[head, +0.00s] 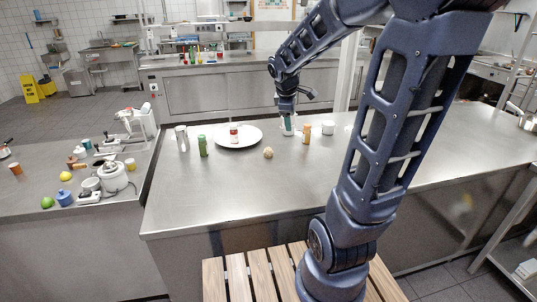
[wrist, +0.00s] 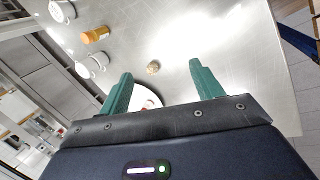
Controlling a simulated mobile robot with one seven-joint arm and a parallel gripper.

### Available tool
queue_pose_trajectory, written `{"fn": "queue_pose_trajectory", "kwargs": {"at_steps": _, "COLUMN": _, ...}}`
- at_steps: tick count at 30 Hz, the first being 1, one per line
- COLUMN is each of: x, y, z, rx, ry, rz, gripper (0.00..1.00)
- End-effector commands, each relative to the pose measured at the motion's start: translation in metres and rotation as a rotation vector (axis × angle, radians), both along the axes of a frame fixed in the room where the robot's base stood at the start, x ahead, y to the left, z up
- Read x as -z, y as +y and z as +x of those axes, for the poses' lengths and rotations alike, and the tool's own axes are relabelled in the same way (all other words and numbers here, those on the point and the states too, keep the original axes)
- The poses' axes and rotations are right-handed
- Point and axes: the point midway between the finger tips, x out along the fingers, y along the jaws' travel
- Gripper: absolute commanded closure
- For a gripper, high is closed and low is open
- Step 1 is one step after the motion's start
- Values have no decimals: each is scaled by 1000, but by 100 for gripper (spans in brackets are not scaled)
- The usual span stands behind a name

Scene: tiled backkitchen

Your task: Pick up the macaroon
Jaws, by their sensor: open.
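The macaroon (head: 268,153) is a small beige round thing on the steel counter (head: 200,195), in front of the white plate (head: 237,137) and a little to its right. It also shows in the wrist view (wrist: 153,67), beyond and between the two green fingers in the picture. My gripper (head: 287,124) is behind and to the right of the macaroon in the head view, by a white cup. In the wrist view my gripper (wrist: 161,71) has its fingers wide apart with nothing between them. The macaroon is apart from the fingers.
An orange bottle (head: 306,134) and a white cup (head: 328,127) stand right of my gripper. A green bottle (head: 203,145) and a pale canister (head: 182,138) stand left of the plate, which carries a red-and-white item (head: 234,133). The counter's front is clear.

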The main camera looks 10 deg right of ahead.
Motion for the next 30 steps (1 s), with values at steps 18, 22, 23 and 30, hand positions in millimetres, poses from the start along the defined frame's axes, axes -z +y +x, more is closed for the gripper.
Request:
{"fn": "queue_pose_trajectory", "kwargs": {"at_steps": 18, "x": 106, "y": 41, "z": 139, "rx": -835, "ry": 246, "rz": -315, "gripper": 35}}
{"fn": "queue_pose_trajectory", "kwargs": {"at_steps": 22, "x": 129, "y": 50, "z": 158, "rx": -980, "ry": 287, "rz": -359, "gripper": 35}}
{"fn": "queue_pose_trajectory", "kwargs": {"at_steps": 23, "x": 134, "y": 51, "z": 162, "rx": -1007, "ry": 293, "rz": -366, "gripper": 35}}
{"fn": "queue_pose_trajectory", "kwargs": {"at_steps": 30, "x": 152, "y": 58, "z": 175, "rx": -1111, "ry": 320, "rz": -396, "gripper": 35}}
